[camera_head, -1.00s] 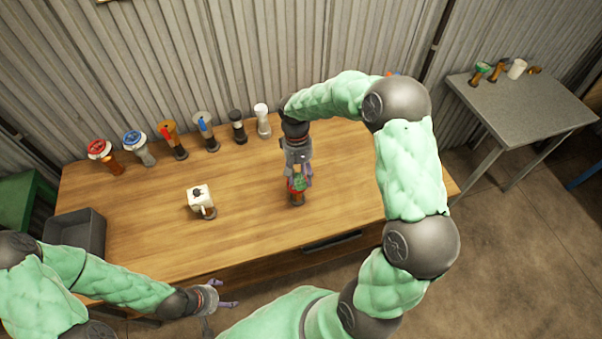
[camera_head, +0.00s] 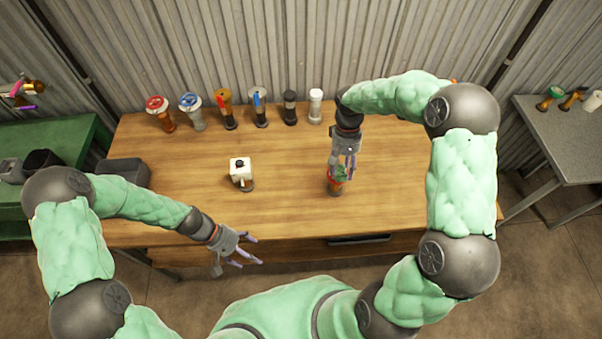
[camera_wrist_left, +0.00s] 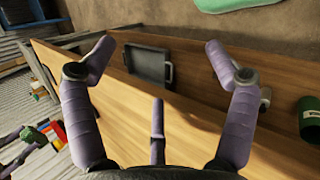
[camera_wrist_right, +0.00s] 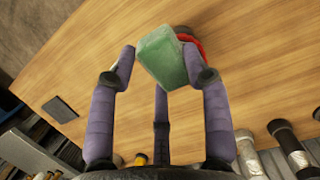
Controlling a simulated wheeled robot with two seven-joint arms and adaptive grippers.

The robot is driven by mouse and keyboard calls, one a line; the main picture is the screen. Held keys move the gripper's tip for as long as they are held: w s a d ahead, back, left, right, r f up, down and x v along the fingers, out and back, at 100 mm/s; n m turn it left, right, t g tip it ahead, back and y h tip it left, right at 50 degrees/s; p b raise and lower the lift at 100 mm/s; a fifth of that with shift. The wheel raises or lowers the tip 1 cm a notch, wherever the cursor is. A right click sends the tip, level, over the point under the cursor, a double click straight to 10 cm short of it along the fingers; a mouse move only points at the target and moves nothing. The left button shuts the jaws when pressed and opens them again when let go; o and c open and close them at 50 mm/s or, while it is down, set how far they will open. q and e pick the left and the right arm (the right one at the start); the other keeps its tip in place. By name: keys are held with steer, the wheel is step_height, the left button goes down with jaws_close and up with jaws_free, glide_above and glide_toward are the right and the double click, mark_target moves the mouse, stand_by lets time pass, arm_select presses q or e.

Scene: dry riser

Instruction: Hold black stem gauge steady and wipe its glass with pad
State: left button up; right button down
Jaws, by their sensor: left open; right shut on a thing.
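A green pad (camera_wrist_right: 163,57) is gripped between the fingers of my right gripper (camera_head: 342,166). Just beneath it a red-rimmed thing (camera_wrist_right: 190,40) on a short dark stem (camera_head: 334,189) stands on the table, apparently the gauge. The pad and fingers cover most of it, so its glass is hidden and I cannot tell whether the pad touches it. My left gripper (camera_head: 250,256) is open and empty near the table's front edge, left of the gauge and apart from it.
A white block-shaped fitting (camera_head: 240,170) stands on the wooden table (camera_head: 200,225). Several fittings (camera_head: 228,110) line its back edge. A grey bin (camera_head: 124,172) is at its left end. The wood between the white fitting and the gauge is clear.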

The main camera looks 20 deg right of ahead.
arm_select(q)
steer(key=w+d+r+n+t+h, duration=0.1)
steer(key=w+d+r+n+h, duration=0.1)
steer(key=w+d+r+n, duration=0.4)
steer(key=w+d+r+n+t+h, duration=0.15)
steer(key=w+d+n, duration=0.3)
steer(key=d, duration=0.45)
steer(key=w+d+r+n+h, duration=0.3)
steer(key=w+d+n, duration=0.1)
steer(key=w+d, duration=0.25)
glide_above(333, 190)
steer(key=w, duration=0.1)
steer(key=f, duration=0.4)
steer(key=shift+w+f, duration=0.15)
steer(key=shift+w, duration=0.05)
